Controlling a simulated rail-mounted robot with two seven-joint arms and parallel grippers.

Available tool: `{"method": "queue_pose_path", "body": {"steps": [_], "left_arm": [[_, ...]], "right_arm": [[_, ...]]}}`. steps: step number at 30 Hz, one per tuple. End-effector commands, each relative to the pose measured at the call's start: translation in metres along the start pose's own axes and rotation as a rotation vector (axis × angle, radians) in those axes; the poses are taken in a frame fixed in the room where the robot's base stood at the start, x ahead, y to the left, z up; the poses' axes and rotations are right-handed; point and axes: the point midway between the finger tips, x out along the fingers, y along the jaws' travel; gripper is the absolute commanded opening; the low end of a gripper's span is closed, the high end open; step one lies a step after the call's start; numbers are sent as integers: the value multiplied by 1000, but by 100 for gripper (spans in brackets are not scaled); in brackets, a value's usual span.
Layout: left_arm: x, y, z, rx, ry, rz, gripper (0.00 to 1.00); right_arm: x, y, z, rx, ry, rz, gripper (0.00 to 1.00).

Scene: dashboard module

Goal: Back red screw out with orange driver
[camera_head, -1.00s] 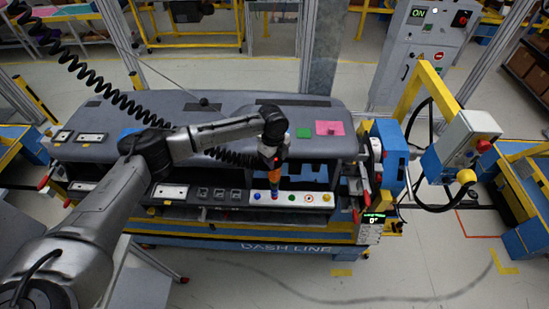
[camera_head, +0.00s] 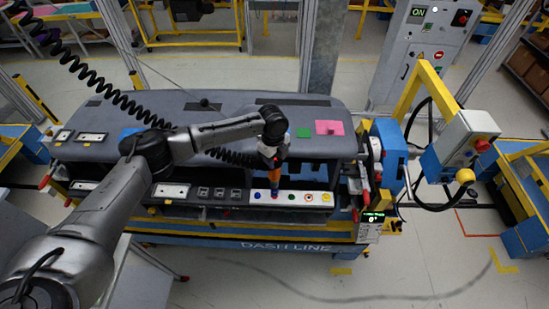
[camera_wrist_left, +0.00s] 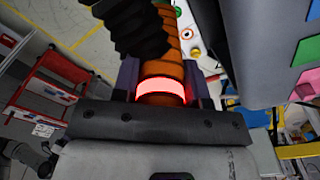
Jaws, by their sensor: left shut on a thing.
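My left gripper (camera_head: 270,158) is shut on the orange driver (camera_head: 273,174), which points down at the white strip (camera_head: 283,197) on the dashboard's front. The driver's lower end covers a spot between the blue and green buttons. I cannot make out the red screw, or whether the tip touches it. In the left wrist view the orange driver (camera_wrist_left: 167,68) sits between the gripper fingers (camera_wrist_left: 162,85), with a glowing red-white ring around it. A black coiled hose hides part of it. My right gripper is not in view.
The strip also carries a green button (camera_head: 291,197), an orange-ringed one and a yellow one. A green pad (camera_head: 304,132) and a pink pad (camera_head: 329,128) lie on the dashboard top. A blue and yellow fixture (camera_head: 390,152) with a display stands at its right end.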

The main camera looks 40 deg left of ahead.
Motion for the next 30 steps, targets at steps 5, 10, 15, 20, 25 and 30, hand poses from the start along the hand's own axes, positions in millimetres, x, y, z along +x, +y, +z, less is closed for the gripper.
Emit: {"method": "queue_pose_path", "body": {"steps": [5,10,15,20,25,30], "left_arm": [[0,0,-1,1,1,-2,0],[1,0,-1,1,1,-2,0],[3,0,-1,1,1,-1,0],[4,0,0,1,1,-1,0],[6,0,0,1,1,-1,0],[8,0,0,1,1,-1,0]], "right_arm": [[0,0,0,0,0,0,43],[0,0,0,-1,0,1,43],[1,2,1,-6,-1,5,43],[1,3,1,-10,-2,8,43],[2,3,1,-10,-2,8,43],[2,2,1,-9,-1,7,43]]}}
